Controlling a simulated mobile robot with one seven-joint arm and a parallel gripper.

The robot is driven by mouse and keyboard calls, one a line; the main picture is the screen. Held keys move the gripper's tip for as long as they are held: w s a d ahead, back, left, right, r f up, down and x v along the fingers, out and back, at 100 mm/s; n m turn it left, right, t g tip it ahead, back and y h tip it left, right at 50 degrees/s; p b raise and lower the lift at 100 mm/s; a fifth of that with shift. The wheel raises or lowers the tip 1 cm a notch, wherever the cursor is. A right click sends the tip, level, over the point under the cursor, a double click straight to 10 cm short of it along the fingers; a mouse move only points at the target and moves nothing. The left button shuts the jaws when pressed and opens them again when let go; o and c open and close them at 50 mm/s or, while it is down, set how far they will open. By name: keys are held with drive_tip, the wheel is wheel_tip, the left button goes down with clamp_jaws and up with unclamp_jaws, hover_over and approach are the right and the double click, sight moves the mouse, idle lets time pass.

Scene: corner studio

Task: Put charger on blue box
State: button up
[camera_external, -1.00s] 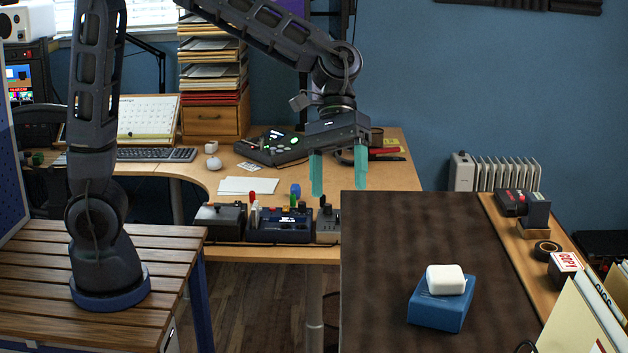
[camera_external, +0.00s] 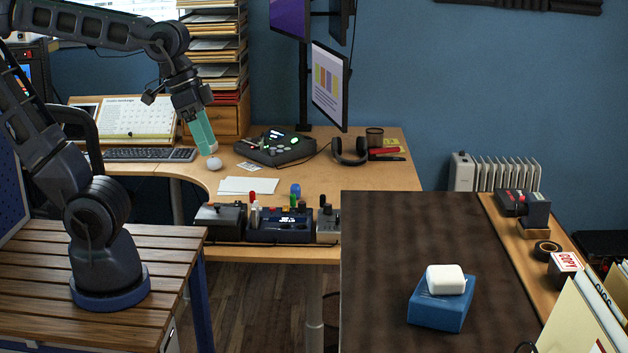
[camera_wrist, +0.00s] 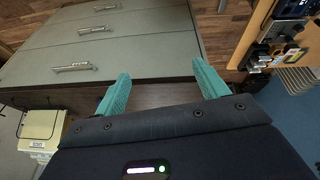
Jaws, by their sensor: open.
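The white charger (camera_external: 446,279), a small rounded block, rests on top of the blue box (camera_external: 440,309) on the dark brown tabletop at the lower right of the external view. My gripper (camera_external: 208,147) is far from them, over the wooden desk at the upper left, with its teal fingers pointing down. In the wrist view my gripper (camera_wrist: 162,88) has its two teal fingers spread apart with nothing between them. The charger and box do not show in the wrist view.
The dark table (camera_external: 385,255) has bare room around the box. A small white round object (camera_external: 214,163) lies on the desk just below my fingers. Control boxes (camera_external: 280,222) line the desk's front edge. The wrist view shows grey drawers (camera_wrist: 110,45).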

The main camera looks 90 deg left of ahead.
drive_tip(key=shift+m+t+y, duration=0.3)
drive_tip(key=shift+m, duration=0.4)
drive_tip(key=s+a, duration=0.1)
drive_tip(key=s+a+f, duration=0.1)
drive_tip(key=s, duration=0.1)
drive_tip(key=shift+s+a, duration=0.1)
drive_tip(key=shift+s, duration=0.1)
